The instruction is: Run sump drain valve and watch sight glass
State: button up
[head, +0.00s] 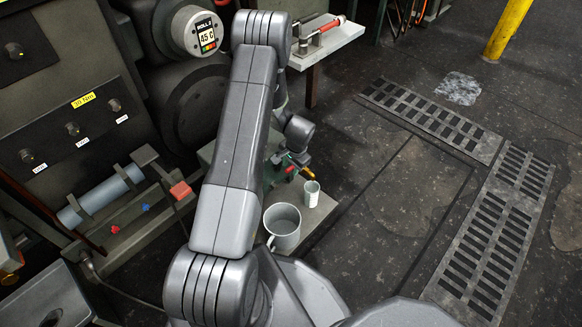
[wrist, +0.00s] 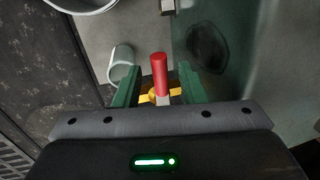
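The valve's red handle (wrist: 159,75) stands between my gripper's (wrist: 160,78) two green fingers in the wrist view, with a visible gap on each side. A yellow fitting (wrist: 147,98) shows at the handle's base. My gripper is open. In the head view, my gripper (head: 292,160) is low beside the red handle (head: 290,170), partly hidden by my arm. A dark oval (wrist: 207,48) shows on the green housing (wrist: 235,70); I cannot tell if it is the sight glass.
A large grey mug (head: 282,226) and a small white cup (head: 311,194) stand on the low shelf (head: 318,215) near the valve. Floor grates (head: 430,118) lie to the right, and a yellow post (head: 507,28) stands farther back. The control panel (head: 70,130) is at left.

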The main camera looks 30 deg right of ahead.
jog(key=shift+c, duration=0.5)
grip_shut()
jog(key=shift+s, duration=0.1)
jog(key=shift+s+d+n+g+y+b, duration=0.25)
jog(key=shift+s+d+n+b, duration=0.5)
jog(key=shift+n, duration=0.8)
jog(key=shift+s+d+n+g+y+b, duration=0.2)
jog(key=shift+s+d+n+b, duration=0.25)
jog(key=shift+n+b, duration=0.8)
jog(key=shift+s+d+n+g+y+b, duration=0.2)
jog(key=shift+s+d+n+b, duration=0.4)
jog(key=shift+n, duration=1.2)
